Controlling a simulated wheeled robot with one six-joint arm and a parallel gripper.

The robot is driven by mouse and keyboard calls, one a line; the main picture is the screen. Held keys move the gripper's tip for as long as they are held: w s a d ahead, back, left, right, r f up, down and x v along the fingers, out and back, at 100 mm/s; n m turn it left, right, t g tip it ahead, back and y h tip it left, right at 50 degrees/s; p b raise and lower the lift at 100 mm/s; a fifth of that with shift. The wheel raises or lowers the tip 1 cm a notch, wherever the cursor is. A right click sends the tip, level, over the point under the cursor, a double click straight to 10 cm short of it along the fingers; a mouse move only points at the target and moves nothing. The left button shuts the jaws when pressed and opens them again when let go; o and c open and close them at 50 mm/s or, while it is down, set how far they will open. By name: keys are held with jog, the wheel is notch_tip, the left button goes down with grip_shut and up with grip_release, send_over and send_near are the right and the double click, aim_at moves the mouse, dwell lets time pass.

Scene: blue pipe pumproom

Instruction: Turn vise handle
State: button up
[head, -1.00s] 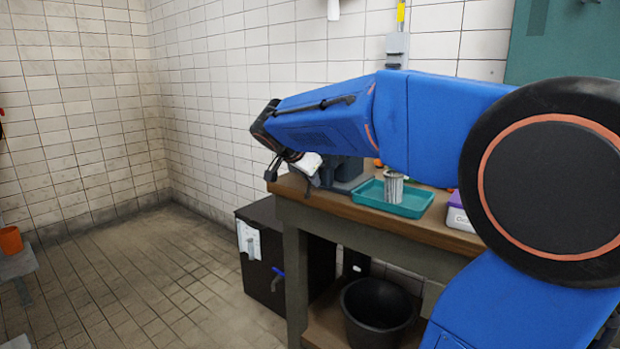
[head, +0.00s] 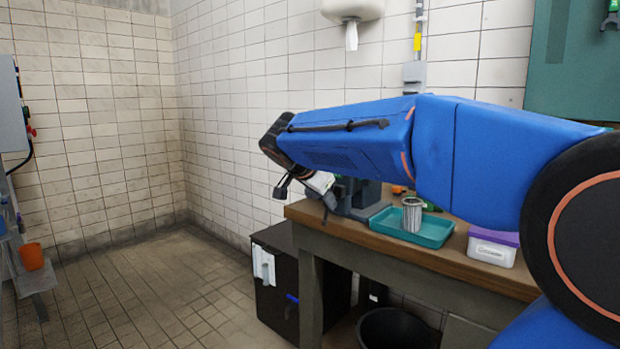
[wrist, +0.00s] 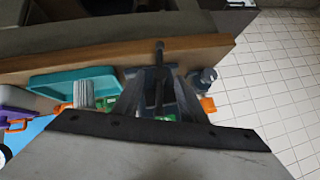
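The vise (head: 362,194) is a blue-grey block on the workbench's left end, partly hidden behind my arm and wrist in the head view. In the wrist view its dark handle rod (wrist: 159,62) with a rounded end shows at the middle, near the bench edge. My gripper (wrist: 161,76) reaches towards the vise. Its two dark grey fingers stand apart, with the rod between them in the picture. I cannot tell whether either finger touches it. In the head view the fingertips are largely hidden near the vise.
On the wooden workbench (head: 465,262), a teal tray (head: 436,234) holds a ribbed metal cup (head: 412,214). A white box with a purple lid (head: 493,247) stands to the right. A black cabinet (head: 272,285) and a black bucket (head: 395,330) stand below. Floor is clear at left.

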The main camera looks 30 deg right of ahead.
jog(key=v, duration=1.3)
jog(key=shift+w, duration=0.1)
jog(key=shift+c, duration=0.3)
